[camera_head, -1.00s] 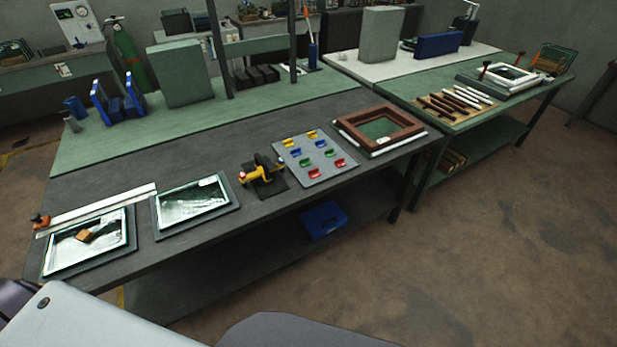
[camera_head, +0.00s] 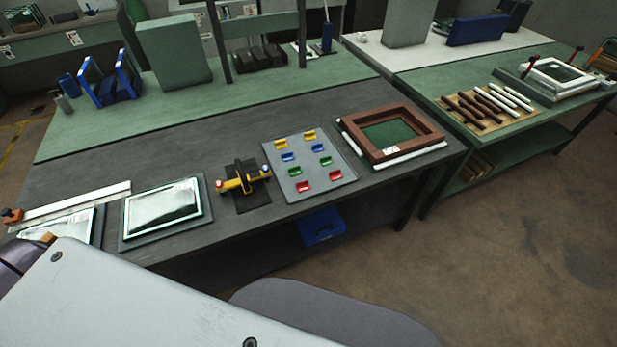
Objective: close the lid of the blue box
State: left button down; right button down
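A blue box (camera_head: 321,226) sits on the lower shelf under the front edge of the dark workbench, in the lower middle of the head view. It is small and partly in shadow, and I cannot tell how its lid stands. Neither of my grippers shows in the view. Only pale and dark parts of my own body fill the lower left and bottom.
The dark workbench (camera_head: 90,175) carries a brown frame (camera_head: 432,130), a grey board (camera_head: 339,172) with coloured clips, a yellow clamp (camera_head: 240,184) and glass panels. A green table (camera_head: 520,122) stands at the right. The brown floor (camera_head: 500,240) at lower right is clear.

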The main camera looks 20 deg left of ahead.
aim_at(317, 225)
jog(key=i+l+u, duration=0.15)
jog(key=i+l, duration=0.3)
jog(key=i, duration=0.25)
jog(key=i+l+u, duration=0.15)
jog(key=i+l, duration=0.35)
jog(key=i, duration=0.15)
